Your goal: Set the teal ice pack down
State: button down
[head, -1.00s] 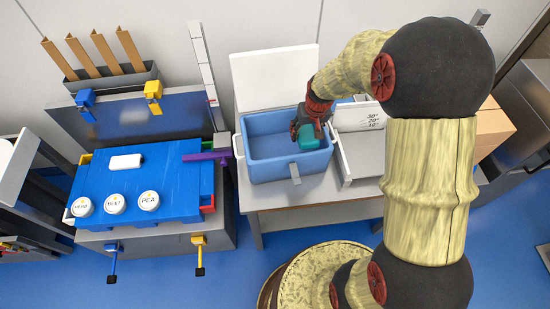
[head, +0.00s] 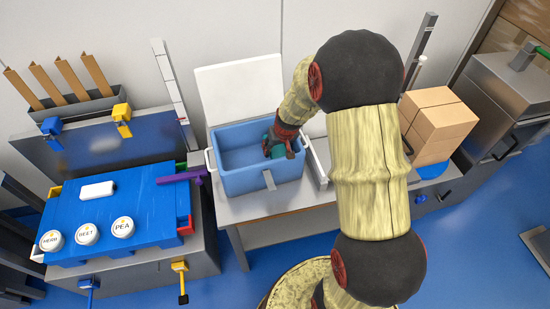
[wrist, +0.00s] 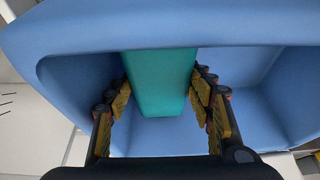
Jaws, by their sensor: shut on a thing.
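The teal ice pack (wrist: 160,80) is between the two fingers of my gripper (wrist: 165,100) in the wrist view, with the fingers shut on its sides. In the head view my gripper (head: 280,150) is at the right part of the open blue tub (head: 243,182), and only a bit of the teal pack (head: 272,138) shows beside it. The wrist view shows the tub's blue wall (wrist: 75,85) around the pack. I cannot tell whether the pack touches the tub floor. The tub's white lid (head: 240,90) stands open behind it.
The tub stands on a grey table (head: 270,207). To the left, a blue board (head: 120,205) carries several white round lids and a white block (head: 97,190). A purple bar (head: 182,176) sticks out near the tub. Brown boxes (head: 437,125) stand at the right.

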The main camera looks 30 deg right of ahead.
notch_tip(320, 180, down, 4)
jog(key=shift+f+b, duration=0.15)
jog(key=shift+b, duration=0.8)
jog(key=shift+s, duration=0.1)
jog(key=shift+f, duration=0.15)
